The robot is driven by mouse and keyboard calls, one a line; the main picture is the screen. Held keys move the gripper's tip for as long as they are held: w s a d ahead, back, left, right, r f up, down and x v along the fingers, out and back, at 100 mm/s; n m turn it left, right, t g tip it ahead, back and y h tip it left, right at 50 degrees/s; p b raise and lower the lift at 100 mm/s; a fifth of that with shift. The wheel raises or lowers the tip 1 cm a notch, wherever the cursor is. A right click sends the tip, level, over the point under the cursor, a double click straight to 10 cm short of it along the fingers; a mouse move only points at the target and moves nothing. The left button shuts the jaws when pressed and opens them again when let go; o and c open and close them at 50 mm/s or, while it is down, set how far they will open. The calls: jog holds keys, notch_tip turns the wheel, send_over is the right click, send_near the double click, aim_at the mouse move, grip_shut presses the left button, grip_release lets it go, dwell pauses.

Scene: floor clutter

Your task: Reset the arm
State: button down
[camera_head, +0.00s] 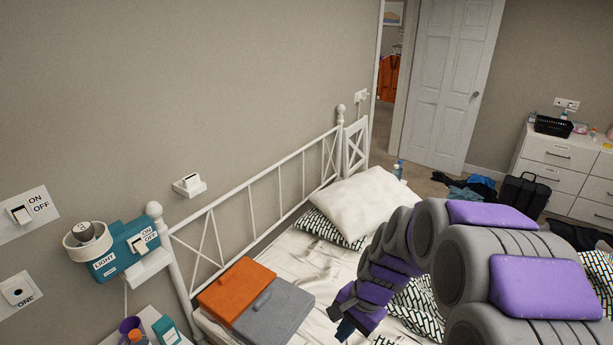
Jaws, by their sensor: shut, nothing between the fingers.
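My arm, grey with purple panels, reaches from the lower right corner over the bed (320,270). It curves toward the middle of the bed. My gripper (350,318) is at its far end, low in the picture, above the bedding. It is small and partly dark here, and it is shut with nothing held. It is to the right of the grey folded item on the bed and apart from it.
A white metal headboard (285,190) runs along the wall. Orange (237,284) and grey (275,308) folded items and a white pillow (352,205) lie on the bed. Wall switches (30,210) and a teal light box (122,252) are at left. Dark clothes and a suitcase (523,195) clutter the floor.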

jog(key=s+d+r+n+h+b, duration=0.1)
jog(key=s+d+r+n, duration=0.1)
jog(key=s, duration=1.1)
jog(key=s+d+r+n+g+h+b, duration=0.1)
jog(key=s+n, duration=0.5)
jog(key=s, duration=0.6)
notch_tip(320, 180, up, 3)
jog(key=d+h, duration=0.1)
jog(key=d, duration=0.1)
jog(key=shift+s+d+r+n+h+b, duration=0.2)
jog(key=shift+s+d+n+h+b, duration=0.1)
jog(key=shift+s+d+n, duration=0.1)
